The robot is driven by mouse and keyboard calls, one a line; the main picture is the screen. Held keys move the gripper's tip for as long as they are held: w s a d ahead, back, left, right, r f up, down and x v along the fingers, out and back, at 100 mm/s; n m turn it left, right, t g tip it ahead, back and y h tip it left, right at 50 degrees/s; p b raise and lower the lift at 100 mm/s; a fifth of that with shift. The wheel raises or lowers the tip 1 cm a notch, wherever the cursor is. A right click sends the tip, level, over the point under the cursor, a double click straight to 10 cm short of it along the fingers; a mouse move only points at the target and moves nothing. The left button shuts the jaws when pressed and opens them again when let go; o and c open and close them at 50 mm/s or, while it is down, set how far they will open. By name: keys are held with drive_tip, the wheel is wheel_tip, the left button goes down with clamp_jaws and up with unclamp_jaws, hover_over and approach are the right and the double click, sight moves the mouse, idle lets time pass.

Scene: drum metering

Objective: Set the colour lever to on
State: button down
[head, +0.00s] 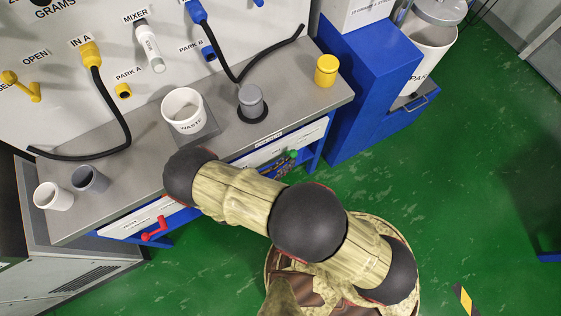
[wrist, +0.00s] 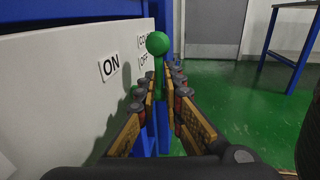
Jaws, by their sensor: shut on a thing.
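The colour lever (wrist: 157,44) has a green ball knob on a thin green stem and sticks out from a white panel (wrist: 70,75). In the wrist view its knob stands in front of the partly covered "OFF" label, with the "ON" label (wrist: 108,66) to its left. My gripper (wrist: 162,85) is shut on the stem below the knob, one finger on each side. In the head view the green knob (head: 293,153) shows at the bench's front edge, and my gripper (head: 284,163) is beside it, partly hidden by my arm.
A red lever (head: 155,229) sits on the same bench front, further left. On the bench top stand a white WASTE cup (head: 184,111), a grey cup (head: 251,101) and a yellow cylinder (head: 326,70). A blue cabinet (head: 365,75) stands right. Green floor (head: 460,190) is clear.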

drive_tip(key=shift+w+a, duration=0.15)
drive_tip(key=shift+a, duration=0.15)
drive_tip(key=c, duration=2.4)
unclamp_jaws()
drive_tip(key=o, duration=0.5)
drive_tip(key=shift+d, duration=0.15)
drive_tip(key=v, duration=0.7)
drive_tip(key=shift+s+f, duration=0.2)
drive_tip(key=shift+s, duration=0.05)
